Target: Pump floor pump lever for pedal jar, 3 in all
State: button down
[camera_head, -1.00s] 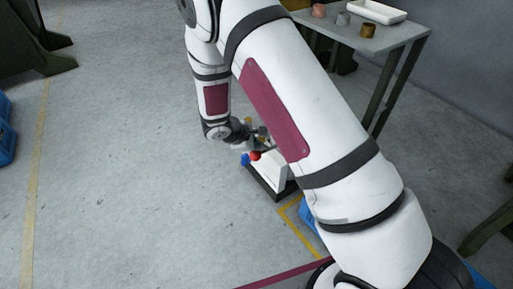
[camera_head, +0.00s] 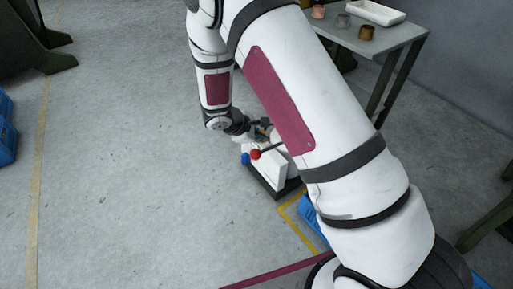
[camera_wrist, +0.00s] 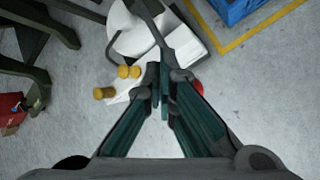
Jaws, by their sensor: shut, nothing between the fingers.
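The floor pump (camera_head: 268,172) is a white body on a dark base, standing on the floor and partly covered by my arm. A lever with a red ball end (camera_head: 256,154) and a blue ball (camera_head: 245,159) show at its left side. My gripper (camera_head: 262,127) is shut and empty, just above and behind the balls in the head view. In the wrist view my gripper (camera_wrist: 161,88) is over the white pump (camera_wrist: 135,38); the red ball (camera_wrist: 198,88) peeks out beside the right finger. I cannot tell whether the gripper touches a lever. No jar is clearly identifiable.
A table (camera_head: 400,35) with a white tray (camera_head: 375,11) and small cups stands at the back right. A blue crate (camera_head: 312,218) lies near my base.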

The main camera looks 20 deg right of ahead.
jog(key=r, duration=0.1)
jog(key=r+p, duration=0.1)
jog(key=shift+d+r, duration=0.2)
jog(key=shift+r, duration=0.15)
jog(key=shift+w, duration=0.1)
dwell(1.6)
